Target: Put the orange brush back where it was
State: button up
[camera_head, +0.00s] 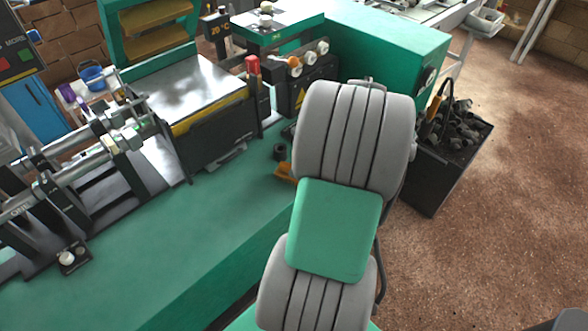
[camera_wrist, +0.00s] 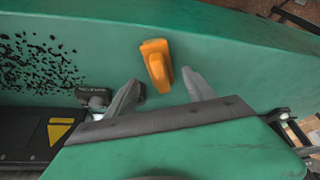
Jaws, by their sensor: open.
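The orange brush (camera_head: 285,172) lies on the green bench top (camera_head: 215,215), partly hidden behind my arm in the head view. In the wrist view the orange brush (camera_wrist: 156,62) lies on the green surface, between and slightly beyond the tips of my gripper (camera_wrist: 160,79). The two grey fingers are spread, one on each side of it, with nothing held. Whether they touch the brush or the bench cannot be told. My gripper is hidden behind my arm in the head view.
A small dark cylinder (camera_head: 280,152) stands by the brush. A machine with a metal plate (camera_head: 200,90) and a rod assembly (camera_head: 80,160) occupy the bench. A black bin (camera_head: 430,180) of dark pieces stands right. Black bits (camera_wrist: 40,62) are scattered left in the wrist view.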

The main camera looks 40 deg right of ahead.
jog(key=a+v, duration=0.1)
jog(key=v, duration=0.4)
jog(key=w+a+r+m+g, duration=0.1)
jog(key=w+a, duration=0.1)
jog(key=a, duration=0.6)
jog(key=w+a+r+m, duration=0.1)
jog(key=w+a+r, duration=0.1)
jog(key=a, duration=0.6)
jog(key=s+a+m+h, duration=0.1)
jog(key=s+a, duration=0.4)
jog(key=a, duration=0.7)
jog(key=shift+s+a+f+m+h, duration=0.15)
jog(key=shift+a+m+h, duration=0.2)
jog(key=shift+m, duration=0.55)
